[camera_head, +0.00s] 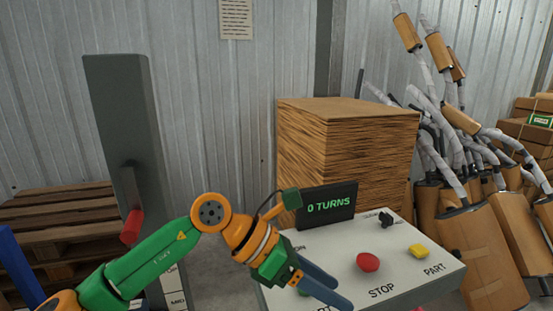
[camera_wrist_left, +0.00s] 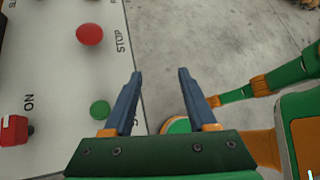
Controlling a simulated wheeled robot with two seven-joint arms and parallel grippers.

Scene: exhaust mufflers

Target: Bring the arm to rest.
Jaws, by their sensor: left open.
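My left arm (camera_head: 150,265), green and orange, comes in from the lower left in the head view. Its gripper (camera_head: 338,291) is over the front left part of a white control panel (camera_head: 335,270). In the left wrist view the two blue-grey fingers (camera_wrist_left: 160,73) are apart with nothing between them. The panel's white edge is beside and beneath the left finger, with grey floor beyond. Whether the fingers touch the panel cannot be told. My right gripper does not show.
The panel has a red STOP button (camera_head: 367,262), a yellow PART button (camera_head: 418,251), a green button (camera_wrist_left: 100,109), a red switch (camera_wrist_left: 14,130) and a display (camera_head: 327,205) reading "0 TURNS". A grey post (camera_head: 120,110) with a red-handled lever (camera_head: 132,226) stands left. Wrapped mufflers (camera_head: 480,250) lean right.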

